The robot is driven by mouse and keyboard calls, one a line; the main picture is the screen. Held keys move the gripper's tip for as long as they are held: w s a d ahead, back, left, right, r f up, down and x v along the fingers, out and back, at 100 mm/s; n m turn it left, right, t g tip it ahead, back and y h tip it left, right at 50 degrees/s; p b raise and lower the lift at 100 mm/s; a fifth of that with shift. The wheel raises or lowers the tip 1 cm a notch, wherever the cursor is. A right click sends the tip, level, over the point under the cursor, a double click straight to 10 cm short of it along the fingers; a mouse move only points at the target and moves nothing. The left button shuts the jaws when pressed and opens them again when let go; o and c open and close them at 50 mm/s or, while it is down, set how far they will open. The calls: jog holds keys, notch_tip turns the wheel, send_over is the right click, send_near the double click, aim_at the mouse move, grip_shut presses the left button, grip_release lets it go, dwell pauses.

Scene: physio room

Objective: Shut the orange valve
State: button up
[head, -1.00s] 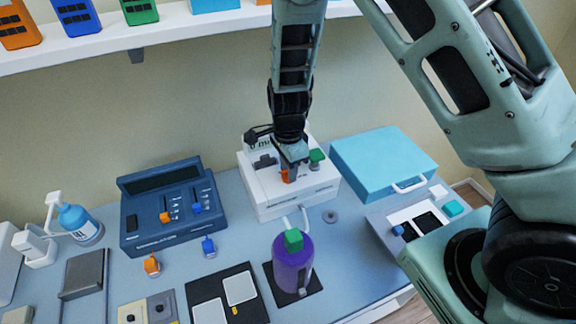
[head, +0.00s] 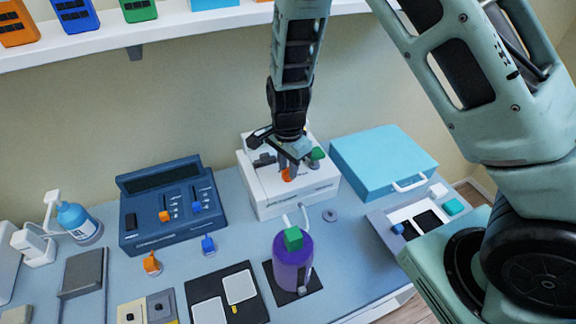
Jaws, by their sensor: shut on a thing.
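The orange valve (head: 286,175) is a small orange knob on the white box unit (head: 262,201) at the back of the table in the head view. My gripper (head: 288,167) comes down from above and is shut on the orange valve. Its fingers and wrist cover much of the knob, so its exact angle is hard to tell. A green knob (head: 317,153) sits on the same white unit, just right of my gripper.
A blue case (head: 385,158) stands right of the white unit. A purple bottle (head: 293,265) with a green cap stands in front. A dark blue console (head: 168,208) is on the left. A shelf (head: 180,34) with coloured boxes runs above.

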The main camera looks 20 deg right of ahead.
jog(key=n+b, duration=0.1)
jog(key=n, duration=0.6)
jog(key=shift+a, duration=0.1)
jog(key=n+b, duration=0.1)
jog(key=n, duration=0.5)
jog(key=shift+n+b, duration=0.35)
jog(key=shift+n, duration=0.05)
jog(key=o, duration=0.6)
jog(key=shift+o, duration=0.2)
jog(key=shift+r, duration=0.1)
notch_tip(320, 180, up, 7)
jog(key=shift+r+b, duration=0.2)
jog(key=shift+b, duration=0.75)
